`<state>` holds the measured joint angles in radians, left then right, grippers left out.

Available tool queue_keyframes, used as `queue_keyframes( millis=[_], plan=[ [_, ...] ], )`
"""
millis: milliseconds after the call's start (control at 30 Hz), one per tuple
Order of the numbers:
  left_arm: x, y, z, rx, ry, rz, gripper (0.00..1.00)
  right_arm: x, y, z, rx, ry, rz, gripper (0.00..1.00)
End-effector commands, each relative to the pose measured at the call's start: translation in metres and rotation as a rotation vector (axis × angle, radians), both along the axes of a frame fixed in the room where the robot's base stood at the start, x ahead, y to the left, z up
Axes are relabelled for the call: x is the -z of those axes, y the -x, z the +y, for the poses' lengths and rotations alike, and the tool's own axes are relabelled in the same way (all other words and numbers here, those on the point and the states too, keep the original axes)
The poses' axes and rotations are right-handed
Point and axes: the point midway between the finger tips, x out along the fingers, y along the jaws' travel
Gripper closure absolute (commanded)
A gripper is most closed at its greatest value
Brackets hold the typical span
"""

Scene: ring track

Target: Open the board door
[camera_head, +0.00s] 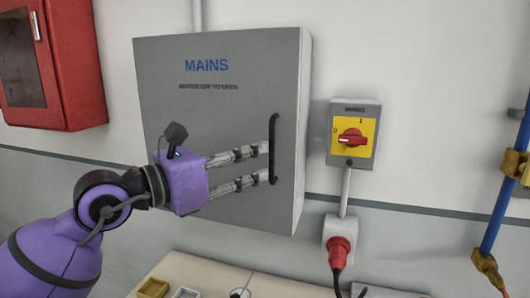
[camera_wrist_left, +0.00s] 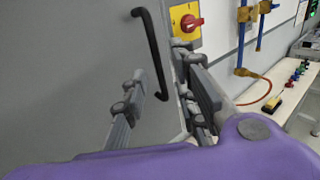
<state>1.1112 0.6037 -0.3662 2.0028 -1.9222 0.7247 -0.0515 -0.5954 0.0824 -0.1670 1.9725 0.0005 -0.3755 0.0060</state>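The grey board door (camera_head: 200,110), marked MAINS, is flush with its cabinet and looks shut. Its black upright bar handle (camera_head: 273,120) is near the right edge; the handle also shows in the left wrist view (camera_wrist_left: 152,55). My left gripper (camera_head: 266,163) has its two fingers spread, one above the other, with the tips at the handle's lower half. In the left wrist view the handle's lower end lies between the open fingers (camera_wrist_left: 160,88). I cannot tell whether a finger touches it. My right gripper is in neither view.
A yellow switch box with a red knob (camera_head: 352,137) is right of the cabinet, above a red plug (camera_head: 338,250). A red wall box (camera_head: 62,60) is at the left. A blue pipe (camera_head: 505,190) is at the right. A bench (camera_head: 215,273) with small trays is below the cabinet.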

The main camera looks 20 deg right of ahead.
Motion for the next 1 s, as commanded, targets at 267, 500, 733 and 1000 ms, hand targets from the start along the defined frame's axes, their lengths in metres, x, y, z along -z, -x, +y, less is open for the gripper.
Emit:
queue_keyframes(
  millis=[267, 500, 733, 1000],
  plan=[
    [-0.002, -0.014, -0.036, 0.001, 0.002, -0.001, 0.73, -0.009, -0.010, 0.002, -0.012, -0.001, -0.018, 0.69],
    [-0.001, -0.017, -0.042, 0.000, 0.002, 0.000, 0.73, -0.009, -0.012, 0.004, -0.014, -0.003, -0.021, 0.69],
    [0.000, -0.017, -0.042, 0.000, 0.002, 0.000, 0.87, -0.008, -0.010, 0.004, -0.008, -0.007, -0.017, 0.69],
    [0.000, -0.017, -0.042, 0.000, 0.002, 0.000, 1.00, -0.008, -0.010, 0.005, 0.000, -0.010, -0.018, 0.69]
  ],
)
